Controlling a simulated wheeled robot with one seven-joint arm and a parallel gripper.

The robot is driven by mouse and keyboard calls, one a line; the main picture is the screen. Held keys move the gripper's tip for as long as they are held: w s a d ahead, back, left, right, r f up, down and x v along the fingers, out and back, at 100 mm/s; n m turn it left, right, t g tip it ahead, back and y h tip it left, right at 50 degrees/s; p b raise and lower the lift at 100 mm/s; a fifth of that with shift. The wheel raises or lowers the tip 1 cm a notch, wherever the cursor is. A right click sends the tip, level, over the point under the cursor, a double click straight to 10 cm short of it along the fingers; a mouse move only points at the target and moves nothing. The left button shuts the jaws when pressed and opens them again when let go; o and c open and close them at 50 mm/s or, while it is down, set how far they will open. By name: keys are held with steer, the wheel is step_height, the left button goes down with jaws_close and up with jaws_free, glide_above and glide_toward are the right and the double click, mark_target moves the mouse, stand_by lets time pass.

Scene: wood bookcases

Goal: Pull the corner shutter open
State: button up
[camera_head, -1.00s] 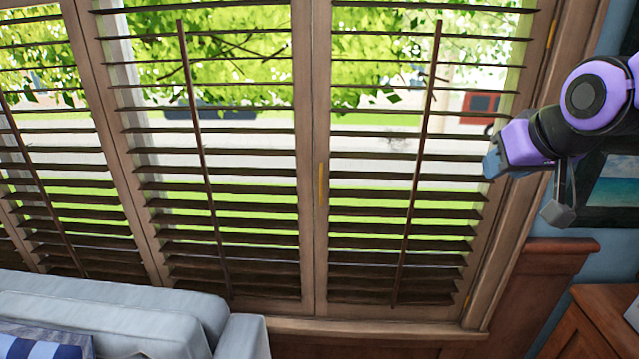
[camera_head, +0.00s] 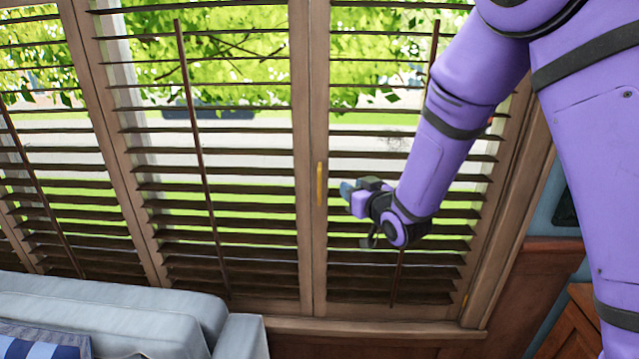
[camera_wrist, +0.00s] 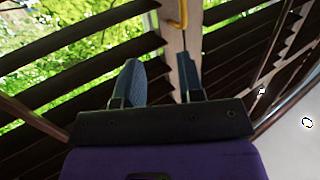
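The corner shutter (camera_head: 317,262) is the rightmost brown louvred panel, and it looks closed in its frame. Its yellow handle (camera_head: 320,184) stands upright on the panel's left stile. The handle also shows at the top of the wrist view (camera_wrist: 178,14). My gripper (camera_head: 346,189) is just right of the handle in the head view, apart from it. In the wrist view my gripper (camera_wrist: 160,75) has its two blue-grey fingers spread with nothing between them, and the handle lies beyond the fingertips. My arm hides the upper right of the shutter.
More louvred shutter panels (camera_head: 80,110) run to the left. A grey sofa (camera_head: 110,300) with a striped cushion (camera_head: 40,342) stands at the lower left. Wood wall panelling (camera_head: 540,275) and a wooden cabinet (camera_head: 570,335) are at the lower right.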

mark_target(320, 183)
steer(key=shift+n+y, duration=0.4)
steer(key=shift+y, duration=0.4)
steer(key=w+a+f, duration=0.1)
steer(key=w+a, duration=0.1)
steer(key=w, duration=0.1)
steer(key=w+a+f, duration=0.1)
steer(key=w+a, duration=0.1)
steer(key=a, duration=0.1)
steer(key=w+a+f, duration=0.1)
steer(key=w+a, duration=0.2)
steer(key=shift+w+a, duration=0.2)
steer(key=shift+w, duration=0.15)
steer(key=shift+r, duration=0.1)
jaws_close()
